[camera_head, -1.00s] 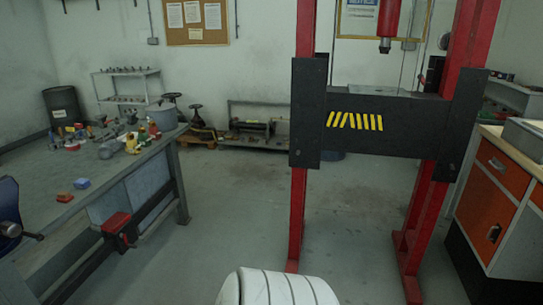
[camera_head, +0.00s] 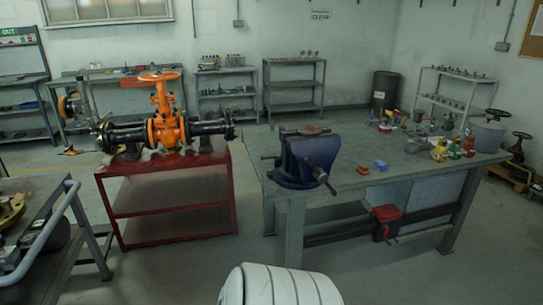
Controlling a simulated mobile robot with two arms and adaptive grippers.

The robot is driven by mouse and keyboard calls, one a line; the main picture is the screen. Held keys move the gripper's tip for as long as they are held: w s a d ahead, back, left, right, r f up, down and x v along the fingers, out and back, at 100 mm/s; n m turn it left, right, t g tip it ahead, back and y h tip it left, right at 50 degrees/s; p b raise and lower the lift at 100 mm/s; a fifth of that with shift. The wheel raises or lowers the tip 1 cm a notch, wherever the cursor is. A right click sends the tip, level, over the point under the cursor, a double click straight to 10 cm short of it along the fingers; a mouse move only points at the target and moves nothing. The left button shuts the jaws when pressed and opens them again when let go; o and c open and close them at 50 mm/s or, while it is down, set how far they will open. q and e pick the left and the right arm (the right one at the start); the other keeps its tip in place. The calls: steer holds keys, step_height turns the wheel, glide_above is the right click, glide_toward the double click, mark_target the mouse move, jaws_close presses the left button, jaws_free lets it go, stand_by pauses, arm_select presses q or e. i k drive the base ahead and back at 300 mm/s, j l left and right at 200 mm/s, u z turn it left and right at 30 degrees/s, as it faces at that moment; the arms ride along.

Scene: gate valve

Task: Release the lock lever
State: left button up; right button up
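An orange gate valve (camera_head: 166,128) with a round handwheel on top stands on a red metal bench (camera_head: 170,195) at the left of the head view. Dark flanged pipe runs out from both sides of it. I cannot make out the lock lever at this distance. Neither of my grippers shows in the head view.
A grey workbench (camera_head: 345,180) with a blue vise (camera_head: 305,158) and small coloured parts stands right of the red bench. A cart (camera_head: 45,225) with a rail is at lower left. Shelves (camera_head: 295,90) line the back wall. Some floor is clear in front of the red bench.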

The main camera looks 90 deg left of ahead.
mark_target(278, 157)
steer(key=u, duration=2.75)
